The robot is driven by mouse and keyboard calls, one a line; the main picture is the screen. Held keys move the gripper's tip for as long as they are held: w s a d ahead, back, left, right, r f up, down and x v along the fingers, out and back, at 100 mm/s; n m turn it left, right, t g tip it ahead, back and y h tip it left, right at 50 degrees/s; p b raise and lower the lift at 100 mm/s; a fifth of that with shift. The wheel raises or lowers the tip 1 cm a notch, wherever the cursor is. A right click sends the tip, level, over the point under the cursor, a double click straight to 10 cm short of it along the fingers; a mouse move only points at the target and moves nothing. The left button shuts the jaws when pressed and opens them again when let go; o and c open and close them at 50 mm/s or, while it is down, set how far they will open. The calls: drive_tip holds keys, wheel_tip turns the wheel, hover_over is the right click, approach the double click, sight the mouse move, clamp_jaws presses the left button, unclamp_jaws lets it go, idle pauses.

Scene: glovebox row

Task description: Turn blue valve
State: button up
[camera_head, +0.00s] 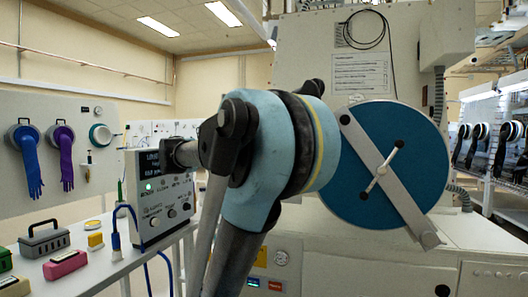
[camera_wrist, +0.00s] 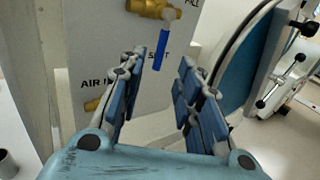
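The blue valve handle (camera_wrist: 161,49) hangs down from a brass valve body (camera_wrist: 150,8) on a grey panel in the wrist view. My gripper (camera_wrist: 162,62) is open, with its two blue-padded fingers spread on either side of the handle's lower end in the picture. I cannot tell how far the handle is beyond the fingertips, and no contact shows. A second brass fitting (camera_wrist: 93,104) is partly hidden by the left finger. In the head view my arm blocks the middle, and neither the blue valve nor my gripper can be made out.
The large round blue door (camera_head: 370,165) with a diagonal metal bar (camera_head: 385,175) stands right of my arm; its rim is close to my right finger in the wrist view. A control box (camera_head: 161,196) stands on the white bench (camera_head: 100,275) at left, with small cases (camera_head: 44,238).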

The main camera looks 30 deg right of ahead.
drive_tip(key=shift+w+d, duration=0.2)
drive_tip(key=shift+d, duration=1.75)
drive_tip(key=shift+w+d, duration=0.25)
drive_tip(key=shift+d, duration=1.7)
drive_tip(key=shift+w+d, duration=0.2)
drive_tip(key=shift+d, duration=1.75)
drive_tip(key=shift+c, duration=0.3)
clamp_jaws()
